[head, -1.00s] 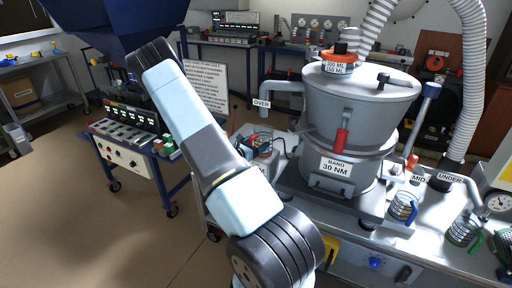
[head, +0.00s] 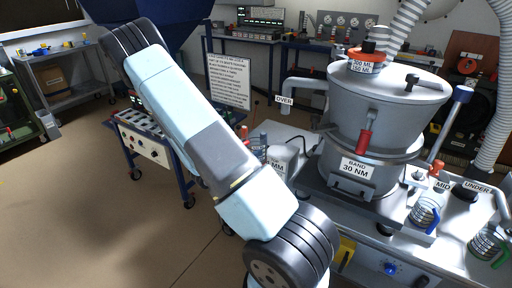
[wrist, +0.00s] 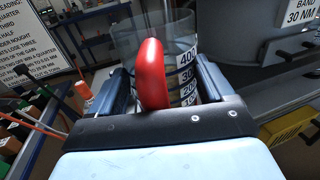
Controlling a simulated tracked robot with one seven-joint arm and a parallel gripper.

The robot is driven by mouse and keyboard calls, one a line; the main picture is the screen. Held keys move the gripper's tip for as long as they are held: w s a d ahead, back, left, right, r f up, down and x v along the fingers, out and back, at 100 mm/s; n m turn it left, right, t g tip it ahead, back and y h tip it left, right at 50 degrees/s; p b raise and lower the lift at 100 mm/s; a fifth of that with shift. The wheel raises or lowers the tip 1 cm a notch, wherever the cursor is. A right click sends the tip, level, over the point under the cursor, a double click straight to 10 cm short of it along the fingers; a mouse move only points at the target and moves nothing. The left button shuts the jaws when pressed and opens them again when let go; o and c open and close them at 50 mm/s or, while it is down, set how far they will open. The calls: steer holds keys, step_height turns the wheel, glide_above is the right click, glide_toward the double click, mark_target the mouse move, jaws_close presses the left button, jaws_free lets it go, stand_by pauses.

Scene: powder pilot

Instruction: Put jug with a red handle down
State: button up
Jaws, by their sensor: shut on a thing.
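The jug with the red handle (wrist: 151,74) is in the wrist view, straight ahead of my gripper (wrist: 160,88). Its body is clear, with a printed scale of numbers (wrist: 188,75) on its right side. The red handle stands between my two dark blue fingers, which are shut on the jug. It looks upright, and its lower part is hidden behind the gripper's body. What lies under it cannot be seen. In the head view my arm crosses the middle and hides most of the gripper and jug.
A grey sieve machine (head: 375,125) labelled "BAND 30 NM" stands on the bench right of my arm. A blue-handled jug (head: 425,213) and a green-handled jug (head: 487,244) stand to its right. A wheeled cart (head: 150,145) is at left. Open floor (head: 70,210) lies farther left.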

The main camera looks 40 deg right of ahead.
steer(key=shift+s+a, duration=0.15)
steer(key=shift+a, duration=0.55)
